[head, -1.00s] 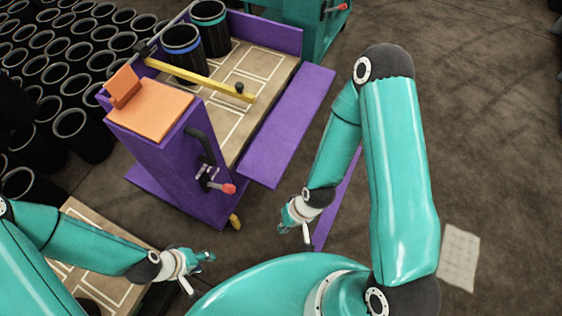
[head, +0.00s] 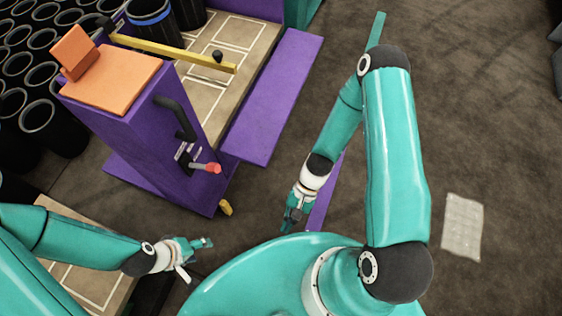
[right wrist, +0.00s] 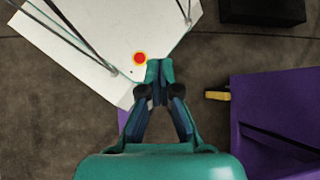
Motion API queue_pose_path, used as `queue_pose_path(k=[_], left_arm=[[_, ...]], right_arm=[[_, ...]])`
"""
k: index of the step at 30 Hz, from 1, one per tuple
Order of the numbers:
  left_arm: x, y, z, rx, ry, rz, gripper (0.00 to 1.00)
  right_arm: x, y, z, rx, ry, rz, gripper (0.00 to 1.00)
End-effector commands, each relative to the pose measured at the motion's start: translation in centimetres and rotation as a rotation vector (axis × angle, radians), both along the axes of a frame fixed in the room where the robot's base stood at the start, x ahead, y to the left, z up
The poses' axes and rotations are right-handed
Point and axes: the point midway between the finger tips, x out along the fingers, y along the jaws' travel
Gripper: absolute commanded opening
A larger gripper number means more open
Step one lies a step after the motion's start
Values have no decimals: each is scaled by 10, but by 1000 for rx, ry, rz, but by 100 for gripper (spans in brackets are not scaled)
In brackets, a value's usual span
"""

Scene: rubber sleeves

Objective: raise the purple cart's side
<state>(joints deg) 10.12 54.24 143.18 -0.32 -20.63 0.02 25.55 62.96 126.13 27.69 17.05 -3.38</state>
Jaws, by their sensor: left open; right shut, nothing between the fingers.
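The purple cart (head: 140,125) stands at upper left in the head view, with a tan bed and an orange top. Its purple side (head: 272,95) lies folded outward along the right edge of the bed. A red-tipped lever (head: 212,168) is on its end panel. My right gripper (head: 290,222) is shut and empty, below the side and apart from it. In the right wrist view its fingertips (right wrist: 159,68) are together, with part of the purple cart (right wrist: 265,115) to the right. My left gripper (head: 205,258) is open and empty below the cart's end panel.
A yellow bar (head: 175,55) crosses the cart bed, near a blue-rimmed black sleeve (head: 150,25). Many black sleeves (head: 50,128) stand at left. A thin purple strip (head: 323,198) lies beside my right arm. A pale sheet (head: 462,228) lies on open floor at right.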

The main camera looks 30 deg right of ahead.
Motion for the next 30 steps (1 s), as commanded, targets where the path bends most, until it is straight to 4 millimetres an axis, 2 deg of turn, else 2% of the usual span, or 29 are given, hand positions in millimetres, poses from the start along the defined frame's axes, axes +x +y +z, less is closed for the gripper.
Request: queue_pose_path(k=[1,4,7,10,12,15,18,21,25,30], left_arm=[[0,0,-45,0,0,0,56],[0,0,-84,0,0,0,56],[0,0,-123,0,0,0,56],[0,0,-156,0,0,0,56],[0,0,-175,0,0,0,56],[0,0,-194,0,0,0,56],[0,0,-205,0,0,0,56],[0,0,-209,0,0,0,56],[0,0,-209,0,-1,0,56],[0,0,-211,0,-1,0,56]], right_arm=[[5,2,-45,79,95,-128,0],[30,7,-75,279,238,-376,0],[72,-4,-99,511,309,-628,0],[115,-37,-119,742,302,-856,0],[139,-68,-128,889,263,-987,0],[160,-112,-138,1054,185,-1129,0],[169,-145,-141,1164,114,-1212,0],[173,-163,-140,1222,70,-1253,0],[179,-163,-135,1242,54,-1264,0],[197,-147,-128,1240,58,-1259,0]])
